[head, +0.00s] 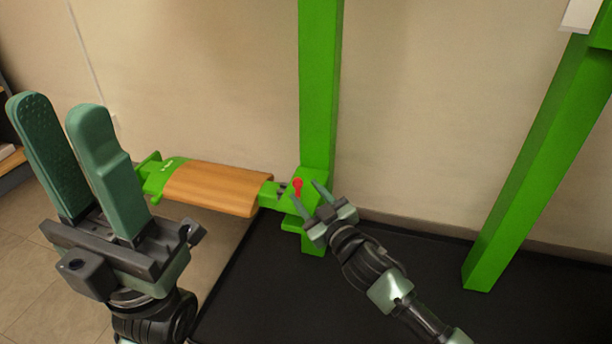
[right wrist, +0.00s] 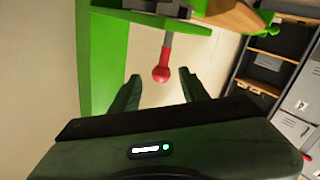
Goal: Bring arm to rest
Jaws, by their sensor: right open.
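My right gripper (head: 309,200) is open beside the green upright post (head: 319,90). A red ball-ended pin (head: 298,184) stands at the post's bracket, close to the fingertips. In the right wrist view the red ball (right wrist: 162,73) shows just beyond and between the open fingers (right wrist: 160,92), with nothing held. The saddle (head: 212,187), a wooden pad with green ends, sticks out to the left from the post. My left gripper (head: 62,145) is raised at the left, its two thick green fingers pointing up with a gap between them and nothing in it.
A second green post (head: 540,150) slants at the right. A black mat (head: 400,275) covers the floor below the posts, and the wall (head: 420,110) stands close behind. Grey lockers (right wrist: 293,112) and a shelf (right wrist: 268,62) show in the right wrist view.

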